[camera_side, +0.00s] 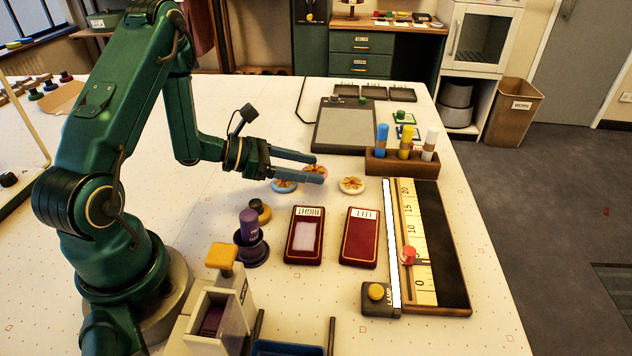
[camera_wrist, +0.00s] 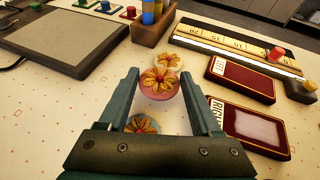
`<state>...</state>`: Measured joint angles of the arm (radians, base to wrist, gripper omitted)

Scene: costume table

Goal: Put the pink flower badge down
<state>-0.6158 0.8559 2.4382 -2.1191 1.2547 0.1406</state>
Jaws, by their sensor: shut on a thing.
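My gripper (camera_side: 318,168) reaches in from the left, its two fingers level. It is shut on the pink flower badge (camera_wrist: 160,84), a pink disc with a yellow-orange flower, held between the fingertips. The badge (camera_side: 314,169) is partly hidden by the near finger in the side view. The gap between badge and table is hard to judge. A blue flower badge (camera_side: 284,186) lies on the table below and behind the fingertips; it also shows between the fingers in the wrist view (camera_wrist: 142,124). A cream flower badge (camera_side: 351,185) lies just beyond, to the right.
Two dark red cases marked RIGHT (camera_side: 304,235) and LEFT (camera_side: 359,238) lie nearer the side camera. A wooden marker holder (camera_side: 400,162) and a ruler board (camera_side: 428,245) are at the right. A grey pad (camera_side: 345,125) lies behind. Bare cloth separates the badges from the cases.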

